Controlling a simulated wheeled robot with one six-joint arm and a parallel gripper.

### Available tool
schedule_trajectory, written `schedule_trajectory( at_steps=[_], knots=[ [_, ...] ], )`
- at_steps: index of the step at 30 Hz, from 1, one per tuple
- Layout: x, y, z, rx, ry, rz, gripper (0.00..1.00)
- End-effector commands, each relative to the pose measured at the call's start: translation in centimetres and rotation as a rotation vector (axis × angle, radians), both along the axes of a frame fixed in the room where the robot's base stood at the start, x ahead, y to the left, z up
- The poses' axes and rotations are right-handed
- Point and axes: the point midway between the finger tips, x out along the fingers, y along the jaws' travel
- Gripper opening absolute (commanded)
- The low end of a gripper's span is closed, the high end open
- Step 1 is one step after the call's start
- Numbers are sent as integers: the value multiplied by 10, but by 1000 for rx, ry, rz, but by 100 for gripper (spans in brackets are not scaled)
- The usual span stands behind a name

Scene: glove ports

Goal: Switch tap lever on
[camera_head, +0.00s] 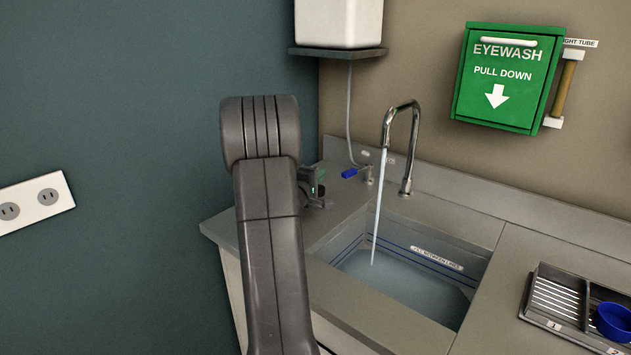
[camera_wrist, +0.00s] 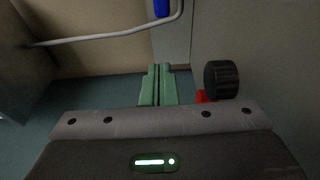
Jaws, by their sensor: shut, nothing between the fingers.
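The tap lever (camera_head: 349,173) has a blue handle and sits on the counter behind the sink, left of the curved metal spout (camera_head: 402,108). A stream of water (camera_head: 379,205) runs from the spout into the sink (camera_head: 448,309), where water is standing. My gripper is mostly hidden behind my arm in the head view, just left of the lever. In the wrist view my gripper (camera_wrist: 157,72) has its green fingers together with nothing between them. A blue piece (camera_wrist: 161,8) shows at the top edge there, beyond the fingertips; I cannot tell if they touch anything.
A green eyewash box (camera_head: 505,78) hangs on the right wall. A white container (camera_head: 338,22) stands on a shelf above the lever, with a thin tube hanging down. A drain tray (camera_head: 543,322) with a blue cup (camera_head: 612,321) lies right of the sink.

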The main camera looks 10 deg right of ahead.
Motion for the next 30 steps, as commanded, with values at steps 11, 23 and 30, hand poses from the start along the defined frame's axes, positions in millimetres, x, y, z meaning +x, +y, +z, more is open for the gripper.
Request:
schedule_trajectory(
  at_steps=[11, 23, 30],
  knots=[
    [20, -37, -1, -1, 1, -1, 0],
    [5, -48, 0, 1, -1, 1, 0],
    [5, -48, 0, 0, 0, 2, 0]
  ],
)
